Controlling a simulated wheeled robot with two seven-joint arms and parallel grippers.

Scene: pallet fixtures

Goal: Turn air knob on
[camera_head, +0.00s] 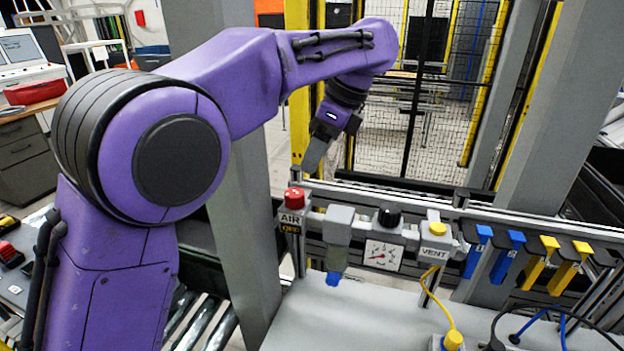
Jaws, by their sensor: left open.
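The air knob (294,197) is a red cap on top of a fitting at the left end of the fixture rail. A label reading AIR sits just below it. My left gripper (309,162) hangs above the knob, slightly to its right in the picture, with its fingers pointing down. A gap shows between the fingertips and the knob, so they look apart. The gripper is open and holds nothing that I can see. The fingers overlap from this angle. My right gripper is out of view.
Right of the knob are a regulator with a blue-tipped bowl (336,240), a pressure gauge (383,255), a black knob (389,216) and a VENT fitting (434,250) with a yellow cable. Blue and yellow clips (541,263) line the rail. A grey post (243,230) stands left of it.

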